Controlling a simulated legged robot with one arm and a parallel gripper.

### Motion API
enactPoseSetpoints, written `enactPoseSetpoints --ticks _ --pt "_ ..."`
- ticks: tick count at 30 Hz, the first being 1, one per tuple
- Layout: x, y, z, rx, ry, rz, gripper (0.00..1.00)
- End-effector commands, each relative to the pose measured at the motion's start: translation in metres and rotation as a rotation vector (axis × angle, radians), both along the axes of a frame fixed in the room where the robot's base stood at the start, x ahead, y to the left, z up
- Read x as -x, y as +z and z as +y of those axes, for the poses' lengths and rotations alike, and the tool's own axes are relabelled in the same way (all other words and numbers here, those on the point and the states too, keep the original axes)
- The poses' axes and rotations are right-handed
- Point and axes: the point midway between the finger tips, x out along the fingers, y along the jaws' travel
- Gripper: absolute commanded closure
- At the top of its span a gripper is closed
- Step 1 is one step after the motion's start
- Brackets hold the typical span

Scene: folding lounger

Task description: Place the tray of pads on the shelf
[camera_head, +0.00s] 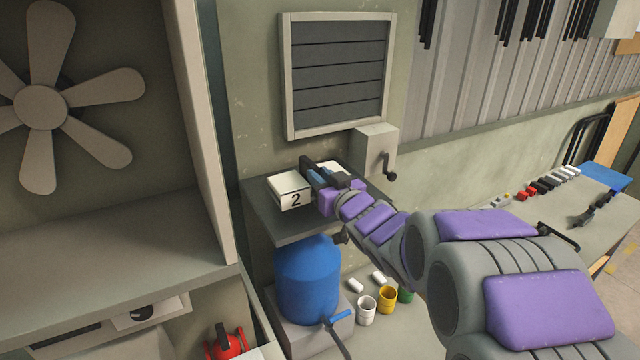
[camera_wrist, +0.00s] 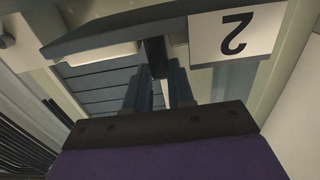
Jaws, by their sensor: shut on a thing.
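The tray of pads (camera_head: 289,184) shows as pale white blocks with a dark upright part. A white panel marked 2 (camera_head: 295,201) is on its near side. It appears over the grey shelf (camera_head: 262,213); I cannot tell whether it touches the shelf. My gripper (camera_head: 322,178) reaches in from the right and is shut on the tray. In the wrist view the fingers (camera_wrist: 160,90) meet at a dark upright piece below a dark bar (camera_wrist: 110,32). The 2 panel (camera_wrist: 237,34) appears upside down there. My gripper hides part of the tray.
A blue tank (camera_head: 307,280) stands under the shelf. A crank box (camera_head: 374,150) and a louvred vent (camera_head: 337,75) are on the wall behind. A tall cabinet with a fan (camera_head: 40,107) stands left.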

Motion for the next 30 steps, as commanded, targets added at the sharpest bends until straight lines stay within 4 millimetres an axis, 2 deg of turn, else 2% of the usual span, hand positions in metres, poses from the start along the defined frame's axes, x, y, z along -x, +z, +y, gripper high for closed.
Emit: enactPoseSetpoints --ticks 3,6,11,18,24,25,30 --pt "-0.016 0.0 -0.005 -0.004 -0.003 -0.001 1.0" --pt "-0.022 0.001 -0.003 -0.004 -0.003 -0.004 1.0" --pt "-0.025 -0.005 0.005 0.0 -0.002 -0.001 1.0" --pt "-0.025 -0.038 0.009 0.005 -0.001 0.004 1.0" --pt "-0.025 -0.039 0.004 0.003 -0.003 0.001 1.0" --pt "-0.025 -0.039 0.003 0.003 -0.003 0.002 0.76" --pt "-0.025 -0.038 -0.001 -0.001 -0.003 0.002 0.6"
